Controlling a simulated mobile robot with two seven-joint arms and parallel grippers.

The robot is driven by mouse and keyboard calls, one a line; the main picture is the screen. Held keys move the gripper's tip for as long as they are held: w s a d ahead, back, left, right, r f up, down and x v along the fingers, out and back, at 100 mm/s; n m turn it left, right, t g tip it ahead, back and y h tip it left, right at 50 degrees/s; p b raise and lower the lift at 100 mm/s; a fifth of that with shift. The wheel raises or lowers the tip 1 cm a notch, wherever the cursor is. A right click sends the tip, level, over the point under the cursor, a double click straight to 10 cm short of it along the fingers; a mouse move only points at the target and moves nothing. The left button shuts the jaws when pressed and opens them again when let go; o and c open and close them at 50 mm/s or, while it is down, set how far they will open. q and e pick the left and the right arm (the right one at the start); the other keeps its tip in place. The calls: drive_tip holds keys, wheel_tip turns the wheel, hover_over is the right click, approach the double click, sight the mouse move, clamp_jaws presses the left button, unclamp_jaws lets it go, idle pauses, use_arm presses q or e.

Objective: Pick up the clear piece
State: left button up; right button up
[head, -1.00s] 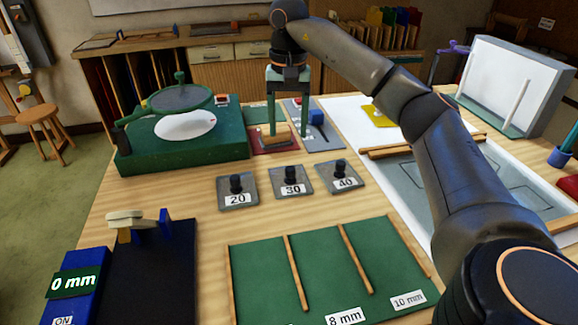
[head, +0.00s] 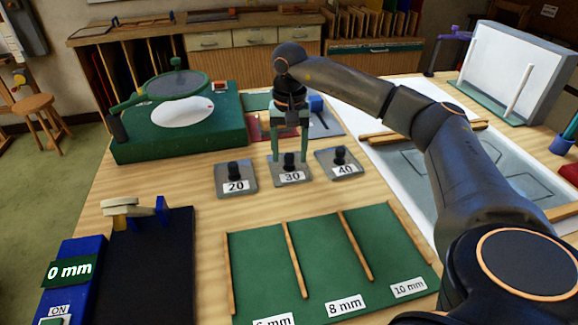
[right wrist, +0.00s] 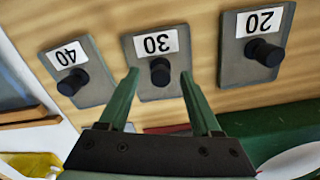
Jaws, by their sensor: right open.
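I cannot pick out a clear piece with certainty in either view. My right gripper (head: 290,157) is open, its two green fingers pointing down on either side of the black knob of the grey block marked 30 (head: 291,178). In the right wrist view the gripper (right wrist: 158,75) shows open and empty, with the knob between its fingertips. I cannot tell whether the fingers touch it. A grey panel with dark outlines (head: 480,165) lies on the white sheet at the right, partly hidden by my right arm. My left gripper is not in view.
Blocks marked 20 (head: 236,187) and 40 (head: 339,170) flank the middle one. A divided green tray (head: 262,262) lies in front. A green stand with a white oval (head: 183,112) is at back left. A black pad (head: 150,270) lies front left. Bare wood lies between.

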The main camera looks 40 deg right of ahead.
drive_tip(key=shift+f, duration=0.6)
clamp_jaws()
